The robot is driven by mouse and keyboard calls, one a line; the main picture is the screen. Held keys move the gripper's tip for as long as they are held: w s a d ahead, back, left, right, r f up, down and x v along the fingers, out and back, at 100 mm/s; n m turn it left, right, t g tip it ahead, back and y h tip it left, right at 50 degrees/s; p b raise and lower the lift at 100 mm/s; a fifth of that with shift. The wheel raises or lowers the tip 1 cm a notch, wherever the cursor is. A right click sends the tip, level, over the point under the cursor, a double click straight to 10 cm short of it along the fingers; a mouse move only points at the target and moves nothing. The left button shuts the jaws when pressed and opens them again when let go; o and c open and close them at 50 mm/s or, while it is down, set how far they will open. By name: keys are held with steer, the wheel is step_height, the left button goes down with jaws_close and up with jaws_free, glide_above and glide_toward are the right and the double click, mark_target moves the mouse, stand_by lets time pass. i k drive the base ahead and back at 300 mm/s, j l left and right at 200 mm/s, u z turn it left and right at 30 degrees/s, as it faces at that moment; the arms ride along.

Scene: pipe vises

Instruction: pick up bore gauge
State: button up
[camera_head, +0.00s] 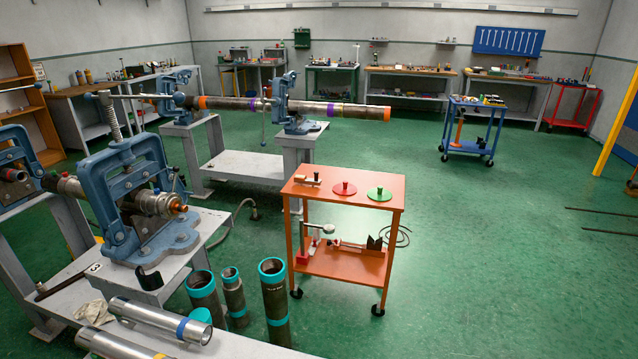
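I cannot clearly pick out the bore gauge. On the lower shelf of the orange cart (340,266) stands a small gauge-like tool with a pale round head (328,229); it is too small to tell whether it is the bore gauge. A red-based piece (303,256) is beside it, and a dark notched block (374,243) sits to the right. On the cart's top are a small tan-and-white piece (307,180), a red disc (343,189) and a green disc (380,194), each disc with a knob. My gripper is not in view.
A blue pipe vise (128,190) stands on a grey bench at left. Several teal-ringed pipes (274,300) stand upright between it and the cart. A long pipe (345,109) lies across vises behind. Green floor (480,270) is open at right.

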mark_target(300, 178)
steer(key=i+l, duration=0.1)
steer(key=l, duration=0.25)
steer(key=i+l+u, duration=0.15)
steer(key=l, duration=0.6)
steer(key=i+l+u, duration=0.15)
steer(key=l, duration=0.25)
steer(key=i+l, duration=0.2)
steer(key=l, duration=0.15)
steer(key=i+l+u, duration=0.1)
steer(key=l, duration=0.3)
steer(key=i+l, duration=0.3)
steer(key=i+l+u, duration=0.1)
steer(key=l, duration=0.35)
steer(key=i+l, duration=0.25)
steer(key=l, duration=0.15)
steer(key=i+l+u, duration=0.1)
steer(key=l, duration=0.25)
steer(key=i+l, duration=0.25)
steer(key=l, duration=0.2)
steer(key=i+l+u, duration=0.1)
steer(key=l, duration=0.3)
steer(key=i, duration=0.05)
